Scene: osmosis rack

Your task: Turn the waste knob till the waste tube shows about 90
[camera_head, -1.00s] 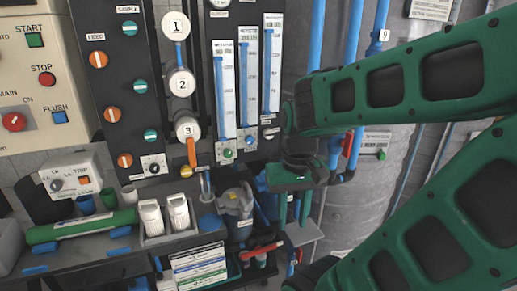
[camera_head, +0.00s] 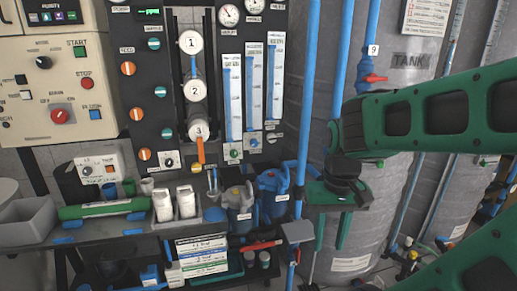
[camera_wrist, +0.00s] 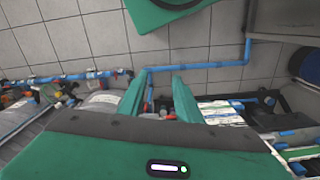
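Three upright flow tubes with white scales and blue columns stand side by side on the dark panel: a left tube (camera_head: 233,100), a middle tube (camera_head: 254,90) and a right tube (camera_head: 275,85). Under them are a green knob (camera_head: 234,155), a blue knob (camera_head: 254,143) and a pale knob (camera_head: 273,139). The labels and scale numbers are too small to read, so I cannot tell which is waste. My gripper (camera_head: 331,236) points down, right of and below the knobs, touching none of them. In the wrist view its two fingers (camera_wrist: 160,98) are apart with nothing between them.
Blue vertical pipes (camera_head: 308,100) stand between the panel and my gripper. A grey tank (camera_head: 408,85) with a red valve handle (camera_head: 375,78) is behind my arm. An orange lever (camera_head: 200,150) hangs left of the tubes.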

